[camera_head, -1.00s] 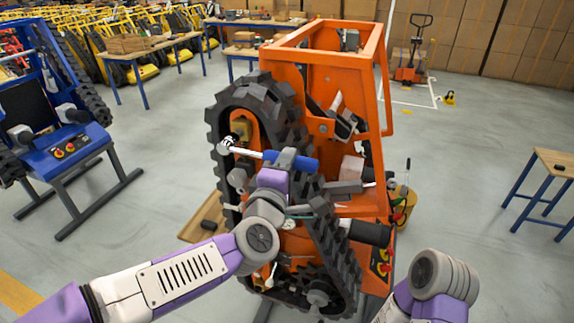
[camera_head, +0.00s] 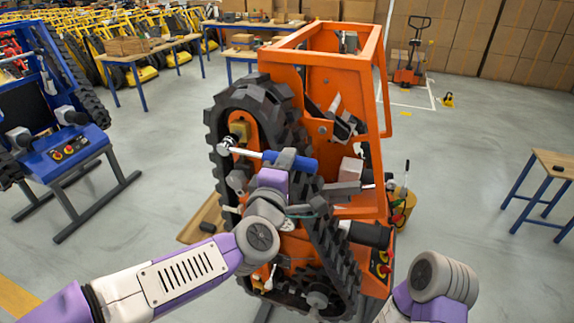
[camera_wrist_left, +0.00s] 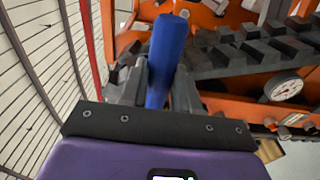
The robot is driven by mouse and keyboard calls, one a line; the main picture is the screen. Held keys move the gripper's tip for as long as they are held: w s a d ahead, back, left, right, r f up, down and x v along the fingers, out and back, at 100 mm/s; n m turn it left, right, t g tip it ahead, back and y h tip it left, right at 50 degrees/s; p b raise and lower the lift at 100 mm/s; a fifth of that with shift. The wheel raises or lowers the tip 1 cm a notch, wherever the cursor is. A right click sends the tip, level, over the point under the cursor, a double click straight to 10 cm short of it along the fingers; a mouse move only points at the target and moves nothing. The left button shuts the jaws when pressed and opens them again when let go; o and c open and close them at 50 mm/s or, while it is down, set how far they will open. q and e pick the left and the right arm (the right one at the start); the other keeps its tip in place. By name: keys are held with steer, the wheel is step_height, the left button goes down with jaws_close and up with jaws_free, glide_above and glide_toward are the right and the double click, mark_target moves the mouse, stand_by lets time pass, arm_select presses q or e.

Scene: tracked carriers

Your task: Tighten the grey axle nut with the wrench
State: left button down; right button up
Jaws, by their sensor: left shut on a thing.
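The wrench (camera_head: 247,153) has a blue handle (camera_head: 303,162), a silver shaft and a round silver head (camera_head: 228,145). It lies nearly level beside the track of the orange carrier (camera_head: 295,80). Its head is at the hub near a yellowish block, at the upper left of the track. The grey axle nut cannot be made out there; the head seems to cover it. My left gripper (camera_head: 288,160) is shut on the blue handle. In the left wrist view the handle (camera_wrist_left: 168,50) stands between the two grey fingers. My right gripper is out of view; only part of that arm shows.
The black track (camera_head: 335,245) runs close beside my left arm. A blue carrier (camera_head: 65,150) stands at the left. Wooden-topped tables (camera_head: 150,47) stand at the back and another (camera_head: 555,162) at the right. Open floor lies on both sides.

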arm_select(q)
steer(key=shift+w+d, duration=0.25)
steer(key=shift+w, duration=0.3)
stand_by(1.1)
steer(key=shift+w+r, duration=0.1)
steer(key=shift+w, duration=0.2)
steer(key=shift+d, duration=0.1)
stand_by(0.4)
steer(key=c, duration=1.4)
jaws_free()
jaws_close()
